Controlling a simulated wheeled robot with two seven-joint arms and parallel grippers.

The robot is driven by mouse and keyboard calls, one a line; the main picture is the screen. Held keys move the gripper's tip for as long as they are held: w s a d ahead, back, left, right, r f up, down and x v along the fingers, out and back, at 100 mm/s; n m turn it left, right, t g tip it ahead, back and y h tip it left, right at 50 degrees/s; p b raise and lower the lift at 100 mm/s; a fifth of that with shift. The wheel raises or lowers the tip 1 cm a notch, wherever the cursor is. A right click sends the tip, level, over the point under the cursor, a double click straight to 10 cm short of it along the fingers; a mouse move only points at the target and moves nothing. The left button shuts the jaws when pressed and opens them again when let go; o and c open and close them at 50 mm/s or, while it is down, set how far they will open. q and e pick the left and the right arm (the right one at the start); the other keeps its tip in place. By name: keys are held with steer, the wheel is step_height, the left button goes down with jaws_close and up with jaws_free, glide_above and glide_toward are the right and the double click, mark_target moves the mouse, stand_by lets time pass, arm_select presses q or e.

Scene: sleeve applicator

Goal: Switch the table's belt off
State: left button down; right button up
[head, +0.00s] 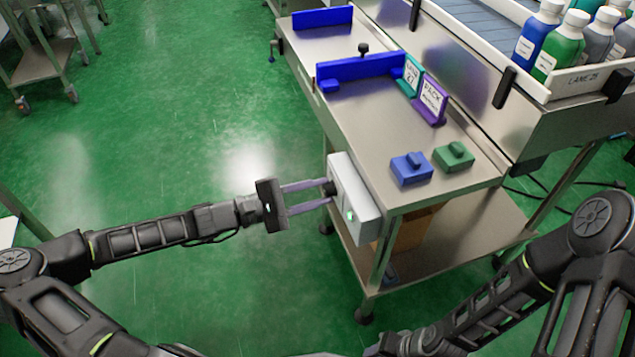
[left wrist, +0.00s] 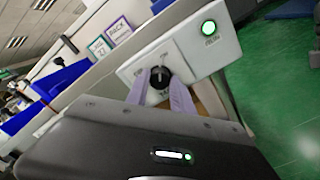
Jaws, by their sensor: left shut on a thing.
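A light grey switch box (head: 355,205) is fixed to the near left side of the steel table (head: 375,110). My left gripper (head: 328,193) reaches in from the left. Its two pale purple fingers are shut on the knob, one on each side. The knob's exact pointing direction is unclear. My right arm is low at the right of the head view; its gripper (head: 388,345) is only partly in view at the bottom edge.
On the table stand a blue switch block (head: 411,168), a green one (head: 453,156), a blue guide (head: 360,68) and teal and purple signs (head: 432,98). A conveyor with bottles (head: 565,45) is behind.

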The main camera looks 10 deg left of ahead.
arm_select(q)
steer(key=n+p, duration=0.8)
steer(key=p, duration=0.2)
steer(key=shift+r, duration=0.2)
steer(key=n+p, duration=0.2)
steer(key=n, duration=0.1)
steer(key=shift+f+n+p, duration=0.1)
steer(key=shift+n+p, duration=0.2)
steer(key=shift+n, duration=0.1)
steer(key=n+p, duration=0.1)
steer(key=n, duration=0.3)
steer(key=shift+f, duration=0.15)
steer(key=c, duration=1.1)
jaws_free()
steer(key=v, duration=0.8)
